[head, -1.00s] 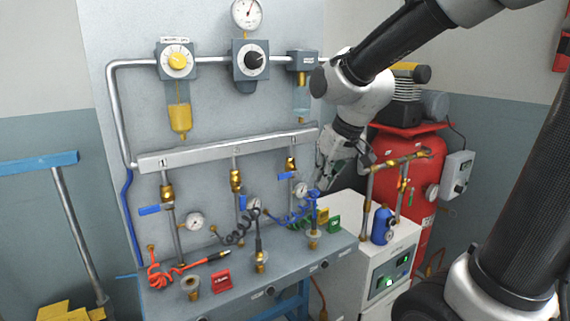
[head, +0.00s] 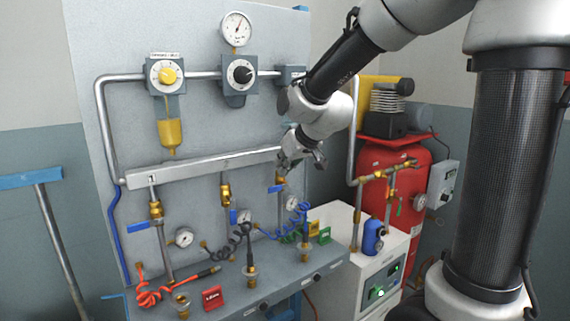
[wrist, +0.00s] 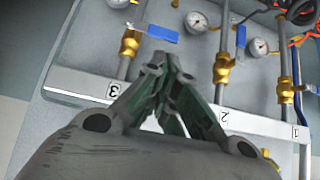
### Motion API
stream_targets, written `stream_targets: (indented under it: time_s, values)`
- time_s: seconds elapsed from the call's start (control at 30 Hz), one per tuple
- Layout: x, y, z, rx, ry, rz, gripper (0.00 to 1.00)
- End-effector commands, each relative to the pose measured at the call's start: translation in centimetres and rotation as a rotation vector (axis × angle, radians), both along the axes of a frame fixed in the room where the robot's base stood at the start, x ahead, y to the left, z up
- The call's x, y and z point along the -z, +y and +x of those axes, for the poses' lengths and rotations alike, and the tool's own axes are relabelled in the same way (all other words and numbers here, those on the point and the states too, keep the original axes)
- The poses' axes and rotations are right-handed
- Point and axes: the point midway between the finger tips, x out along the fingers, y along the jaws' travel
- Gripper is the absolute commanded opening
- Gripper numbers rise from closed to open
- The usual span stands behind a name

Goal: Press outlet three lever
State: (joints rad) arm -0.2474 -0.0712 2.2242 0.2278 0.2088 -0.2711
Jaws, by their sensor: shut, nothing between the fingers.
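Outlet three's lever is the blue handle (head: 278,188) at the right end of the manifold, lying crosswise to its pipe. In the wrist view the same blue lever (wrist: 155,33) shows just beyond my fingertips, beside its brass valve (wrist: 130,43). The label "3" (wrist: 114,90) is on the white manifold bar.
Outlet two's lever (head: 233,217) lies along its pipe; outlet one's (head: 146,225) is crosswise. Coiled blue hose (head: 283,231) and gauges hang below the manifold. A white cabinet (head: 345,228) and red tank (head: 403,170) stand at right.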

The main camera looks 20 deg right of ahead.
Motion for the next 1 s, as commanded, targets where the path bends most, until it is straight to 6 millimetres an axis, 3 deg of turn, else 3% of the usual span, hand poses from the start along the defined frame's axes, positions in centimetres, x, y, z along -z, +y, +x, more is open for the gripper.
stream_targets:
  time_s: [0.33, 1.0]
  values:
    - [3.9, 1.2, 3.6, 0.001, 0.002, 0.001, 0.00]
    - [4.5, 1.5, 4.1, 0.000, 0.001, 0.000, 0.00]
